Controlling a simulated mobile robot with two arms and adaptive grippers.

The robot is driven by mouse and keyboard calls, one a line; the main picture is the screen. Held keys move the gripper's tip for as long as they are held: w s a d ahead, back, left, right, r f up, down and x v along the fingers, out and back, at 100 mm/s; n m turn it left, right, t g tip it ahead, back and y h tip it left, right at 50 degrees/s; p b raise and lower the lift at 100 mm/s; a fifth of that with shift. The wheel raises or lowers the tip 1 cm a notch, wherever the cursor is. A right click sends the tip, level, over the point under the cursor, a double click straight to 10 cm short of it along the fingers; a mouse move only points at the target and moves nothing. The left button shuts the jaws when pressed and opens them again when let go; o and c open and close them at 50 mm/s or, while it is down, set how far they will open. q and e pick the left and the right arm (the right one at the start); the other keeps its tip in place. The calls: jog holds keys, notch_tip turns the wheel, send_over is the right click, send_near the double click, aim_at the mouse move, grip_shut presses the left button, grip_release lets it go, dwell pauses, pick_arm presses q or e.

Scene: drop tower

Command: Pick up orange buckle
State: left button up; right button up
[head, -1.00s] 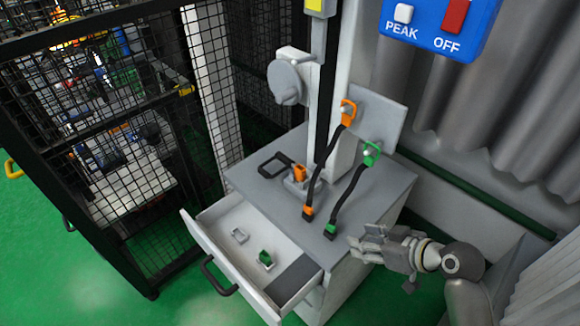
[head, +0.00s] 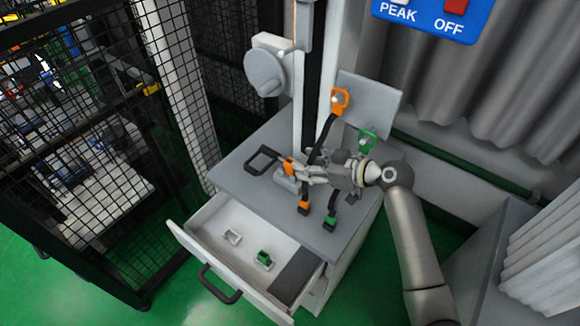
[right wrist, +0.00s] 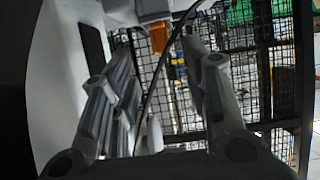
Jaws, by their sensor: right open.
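An orange buckle (head: 289,166) sits on a small grey base at the foot of the tower, on the grey cabinet top (head: 240,180). My right gripper (head: 301,172) is just right of it, with fingers pointing left toward it; whether they touch cannot be told. In the right wrist view, my right gripper (right wrist: 156,65) is open with nothing between its fingers. An orange piece (right wrist: 158,38), seemingly the buckle, shows beyond the gap between the fingertips. My left gripper is not in view.
Black straps with an orange end (head: 304,207) and a green end (head: 330,222) hang close to my right gripper. A black handle loop (head: 262,160) lies left of the buckle. The open drawer (head: 190,240) holds a green-and-white piece (head: 264,257). Mesh fencing (head: 110,160) stands left.

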aim_at(287, 161)
jog(key=shift+p+x, duration=0.35)
jog(key=shift+x, duration=1.95)
jog(key=shift+s+a+r, duration=0.1)
jog(key=shift+c, duration=0.4)
grip_shut()
